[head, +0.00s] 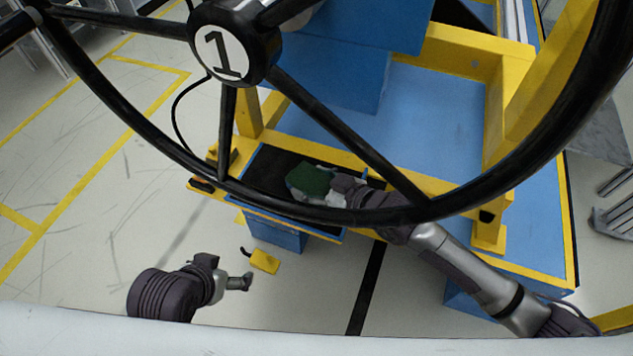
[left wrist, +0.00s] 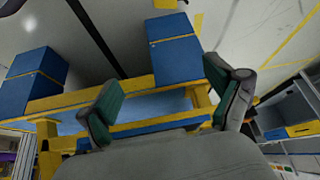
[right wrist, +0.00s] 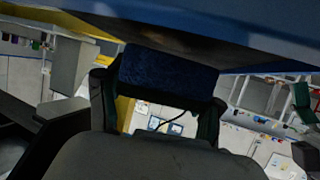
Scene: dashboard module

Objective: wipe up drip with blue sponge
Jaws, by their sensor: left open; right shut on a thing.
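The blue sponge (right wrist: 168,76) is held between the two fingers of my right gripper (right wrist: 160,105) in the right wrist view. It lies close against a dark surface; whether it touches cannot be told. In the head view my right gripper (head: 318,189) is over a black panel (head: 270,172) behind the steering wheel's lower rim. A dark green face (head: 308,179) shows at its tip. My left gripper (head: 240,283) hangs low at the left, open and empty. Its spread fingers also show in the left wrist view (left wrist: 168,105). I cannot make out the drip.
A black steering wheel (head: 345,122) with a hub marked 1 (head: 223,53) crosses the head view in front of the panel. A yellow frame (head: 455,186) and blue panels surround the work area. A small yellow box (head: 265,261) is near my left gripper. Open floor lies left.

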